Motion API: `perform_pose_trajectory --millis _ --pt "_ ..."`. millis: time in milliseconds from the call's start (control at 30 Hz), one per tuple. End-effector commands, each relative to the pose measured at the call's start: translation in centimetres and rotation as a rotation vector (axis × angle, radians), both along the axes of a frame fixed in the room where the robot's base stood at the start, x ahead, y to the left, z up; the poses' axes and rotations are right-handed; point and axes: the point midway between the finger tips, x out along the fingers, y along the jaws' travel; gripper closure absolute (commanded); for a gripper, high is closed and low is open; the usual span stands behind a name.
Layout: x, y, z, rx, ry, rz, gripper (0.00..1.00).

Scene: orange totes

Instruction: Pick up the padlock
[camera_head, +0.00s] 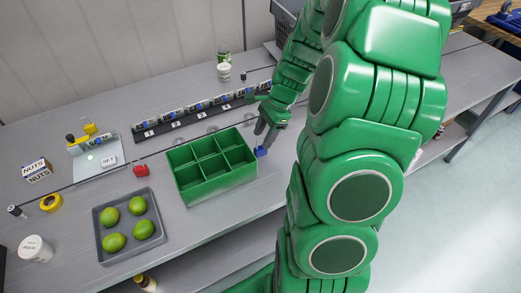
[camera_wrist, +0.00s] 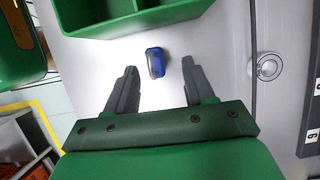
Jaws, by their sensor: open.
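A small blue object (camera_wrist: 155,63), which I take to be the padlock, lies on the grey table; its shackle is hard to make out. In the wrist view it sits between and slightly beyond my two fingertips, apart from both. In the head view the blue object (camera_head: 261,151) lies just right of the green divided bin. My gripper (camera_head: 263,140) points down close above it, open and empty. Its dark fingers (camera_wrist: 160,68) are spread apart in the wrist view. The height left between fingertips and table is hard to judge.
The green compartment bin (camera_head: 212,187) stands close to the left of my gripper. A black rack (camera_head: 190,118) runs behind. A red object (camera_head: 141,170) and a tray (camera_head: 104,216) of several green fruits are farther left. A round metal fixture (camera_wrist: 268,67) is right in the wrist view.

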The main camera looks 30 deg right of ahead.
Motion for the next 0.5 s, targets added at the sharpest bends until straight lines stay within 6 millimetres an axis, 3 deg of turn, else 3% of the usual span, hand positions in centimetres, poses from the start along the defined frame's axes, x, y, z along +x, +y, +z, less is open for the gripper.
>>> perform_pose_trajectory --millis 500 --pt "-0.7 1.6 -4.8 0.000 0.000 0.002 0.47"
